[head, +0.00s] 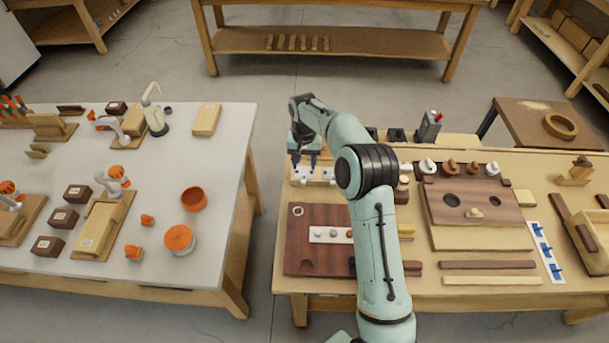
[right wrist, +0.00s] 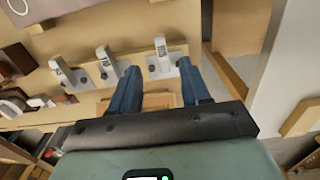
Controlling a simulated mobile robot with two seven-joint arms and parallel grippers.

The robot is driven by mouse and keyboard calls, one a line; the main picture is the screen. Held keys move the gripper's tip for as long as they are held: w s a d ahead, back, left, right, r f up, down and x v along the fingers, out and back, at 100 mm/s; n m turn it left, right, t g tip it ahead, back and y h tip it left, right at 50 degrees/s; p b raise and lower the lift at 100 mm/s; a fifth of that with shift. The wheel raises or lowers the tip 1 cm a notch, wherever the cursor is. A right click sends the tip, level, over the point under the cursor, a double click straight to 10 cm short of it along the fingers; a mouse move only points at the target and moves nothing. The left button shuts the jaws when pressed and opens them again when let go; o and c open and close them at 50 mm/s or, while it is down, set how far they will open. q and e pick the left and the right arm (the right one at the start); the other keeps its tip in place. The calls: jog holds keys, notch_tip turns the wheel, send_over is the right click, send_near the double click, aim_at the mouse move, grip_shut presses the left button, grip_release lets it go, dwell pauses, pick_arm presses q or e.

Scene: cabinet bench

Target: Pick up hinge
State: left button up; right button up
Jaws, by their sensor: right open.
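Several grey-white hinge-like pieces stand in a row at the bench's back left corner. In the right wrist view, one (right wrist: 162,55) lies between my fingertips, another (right wrist: 107,62) is just left of them, and a third (right wrist: 62,72) is farther left. My right gripper (head: 305,163) is open with its blue fingers pointing down over this row; it also shows in the right wrist view (right wrist: 158,72). I cannot tell whether the fingers touch the nearest piece. In the head view the pieces (head: 328,176) are small and partly hidden by my gripper and arm. My left gripper is not in view.
A dark brown board (head: 300,245) lies in front of the row. A wooden block with two holes (head: 475,215) and a white strip with blue pieces (head: 543,250) lie farther right. A floor gap separates the bench from the white table (head: 215,240) at left.

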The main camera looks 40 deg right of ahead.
aim_at(304, 177)
jog(key=f, duration=0.8)
jog(key=shift+w+d, duration=0.15)
jog(key=shift+w, duration=0.2)
jog(key=shift+r, duration=0.15)
grip_shut()
